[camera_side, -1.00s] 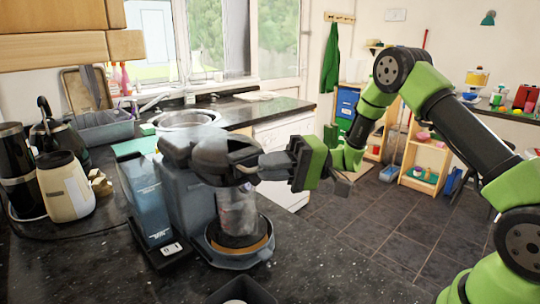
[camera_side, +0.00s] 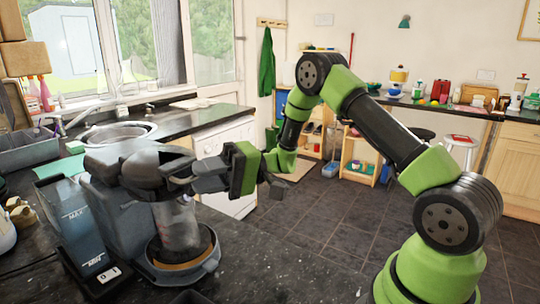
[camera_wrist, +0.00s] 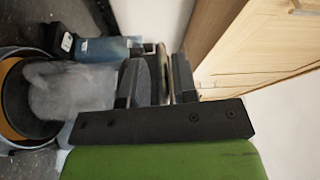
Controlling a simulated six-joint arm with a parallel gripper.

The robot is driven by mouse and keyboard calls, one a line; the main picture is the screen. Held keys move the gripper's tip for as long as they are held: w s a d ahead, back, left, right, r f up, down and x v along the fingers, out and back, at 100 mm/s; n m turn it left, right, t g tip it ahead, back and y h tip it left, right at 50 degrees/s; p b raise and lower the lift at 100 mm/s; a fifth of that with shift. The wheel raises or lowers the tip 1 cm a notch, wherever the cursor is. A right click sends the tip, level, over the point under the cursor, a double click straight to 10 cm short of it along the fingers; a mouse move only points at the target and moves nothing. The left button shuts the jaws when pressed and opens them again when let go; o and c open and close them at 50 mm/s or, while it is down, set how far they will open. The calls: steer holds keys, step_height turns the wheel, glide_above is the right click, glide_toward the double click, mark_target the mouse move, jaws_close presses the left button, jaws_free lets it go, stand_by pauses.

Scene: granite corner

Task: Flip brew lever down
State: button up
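The coffee machine (camera_side: 115,200) stands on the dark counter at left in the side view, with a clear tank, a dark brew head (camera_side: 150,162) and a glass carafe (camera_side: 176,225) on its round plate. My gripper (camera_side: 200,178) reaches in from the right, level with the brew head, its fingertips close to the head's right side.
A small white switch (camera_side: 109,274) marked 0 is on the machine's base, below the tank. A sink (camera_side: 118,132) lies behind the machine. The dark counter (camera_side: 265,260) is clear to the machine's right. Open floor (camera_side: 315,220) lies beyond its edge.

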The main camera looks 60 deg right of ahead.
mark_target(182, 158)
steer(key=w+r+m+g+h, duration=0.1)
steer(key=w+r+m, duration=0.25)
steer(key=r, duration=0.25)
steer(key=w+r+m+g+h, duration=0.1)
steer(key=w+r+m+h, duration=0.1)
steer(key=r+m, duration=0.35)
steer(key=s+d+r+n, duration=0.1)
steer(key=s+d+r, duration=0.25)
steer(key=d, duration=0.55)
steer(key=s+a+n+g+h, duration=0.2)
steer(key=s+a+h, duration=0.4)
steer(key=s+a, duration=0.25)
steer(key=s+f+n+t+h, duration=0.2)
steer(key=s+h, duration=0.1)
steer(key=s, duration=0.4)
steer(key=s+f+n+t+h, duration=0.2)
steer(key=s+h, duration=0.1)
steer(key=s, duration=0.5)
steer(key=shift+d+f+h, duration=0.3)
steer(key=shift+d+f, duration=0.1)
steer(key=shift+d, duration=0.05)
